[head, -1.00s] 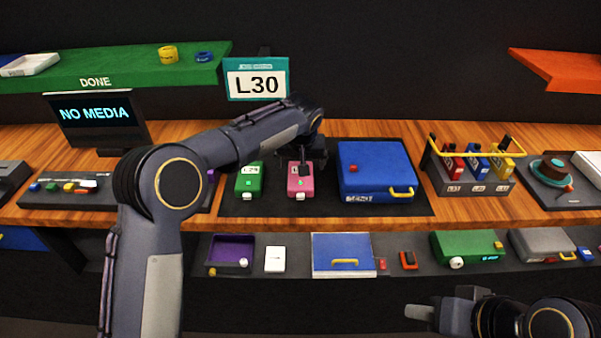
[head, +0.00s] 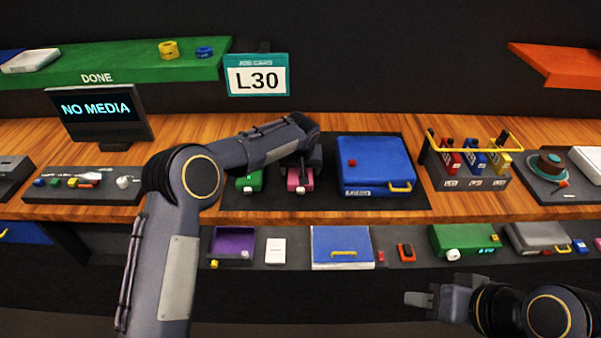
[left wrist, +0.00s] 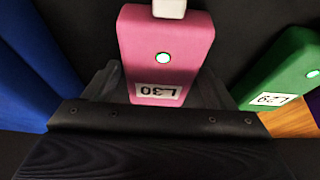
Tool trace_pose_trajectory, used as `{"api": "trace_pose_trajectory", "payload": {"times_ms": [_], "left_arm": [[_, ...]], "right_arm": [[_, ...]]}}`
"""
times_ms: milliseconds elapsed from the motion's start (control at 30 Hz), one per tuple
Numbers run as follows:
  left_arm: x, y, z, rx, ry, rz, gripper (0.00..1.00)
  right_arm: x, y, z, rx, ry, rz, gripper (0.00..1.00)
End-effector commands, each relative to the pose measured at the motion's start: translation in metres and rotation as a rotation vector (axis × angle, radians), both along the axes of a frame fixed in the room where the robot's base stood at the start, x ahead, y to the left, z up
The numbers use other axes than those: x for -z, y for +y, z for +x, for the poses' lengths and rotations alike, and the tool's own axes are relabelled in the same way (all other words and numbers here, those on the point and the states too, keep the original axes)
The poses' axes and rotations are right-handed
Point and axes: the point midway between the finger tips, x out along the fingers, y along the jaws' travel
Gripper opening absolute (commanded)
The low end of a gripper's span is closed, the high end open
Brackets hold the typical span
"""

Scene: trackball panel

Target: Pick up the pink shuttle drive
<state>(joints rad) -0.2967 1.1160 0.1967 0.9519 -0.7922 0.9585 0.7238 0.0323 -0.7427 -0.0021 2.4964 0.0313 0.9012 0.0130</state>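The pink shuttle drive (head: 299,180), labelled L30 with a small green light, lies on the dark mat between the green drive and the blue case. In the left wrist view the pink drive (left wrist: 165,55) reaches in between the fingers of my left gripper (left wrist: 163,92). One finger is on each side of it, and I see no clear grip. In the head view my left arm covers the drive's far part and most of that gripper. My right gripper (head: 420,299) is low at the right, away from the drives; its finger gap does not show.
A green drive (head: 250,181) labelled L29 lies close left of the pink one. The blue case (head: 375,165) stands close on the right. A sign (head: 257,76) reads L30, and a screen (head: 98,112) reads NO MEDIA. A yellow-handled rack (head: 470,180) stands farther right.

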Motion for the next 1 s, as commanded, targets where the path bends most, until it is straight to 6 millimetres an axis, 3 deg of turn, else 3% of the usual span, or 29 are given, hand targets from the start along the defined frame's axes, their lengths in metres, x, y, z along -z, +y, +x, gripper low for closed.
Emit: {"api": "trace_pose_trajectory", "payload": {"times_ms": [33,267,667,800,1000], "left_arm": [[0.000,0.000,0.000,0.000,0.000,0.000,0.71],[-0.001,0.000,0.000,0.000,-0.002,0.000,0.44],[-0.014,0.000,0.001,0.000,-0.004,0.000,0.44],[-0.036,-0.001,-0.001,0.003,-0.006,-0.001,0.44],[-0.079,-0.001,-0.041,0.004,-0.008,-0.002,0.44]], "right_arm": [[0.000,0.000,0.000,0.000,0.000,0.000,0.36],[0.000,0.000,0.000,0.000,0.000,0.000,0.36],[0.002,0.000,0.000,0.000,0.000,0.000,0.36],[0.006,0.000,0.000,0.000,0.000,0.000,0.36],[0.024,0.000,0.000,0.000,0.000,0.000,0.36]]}}
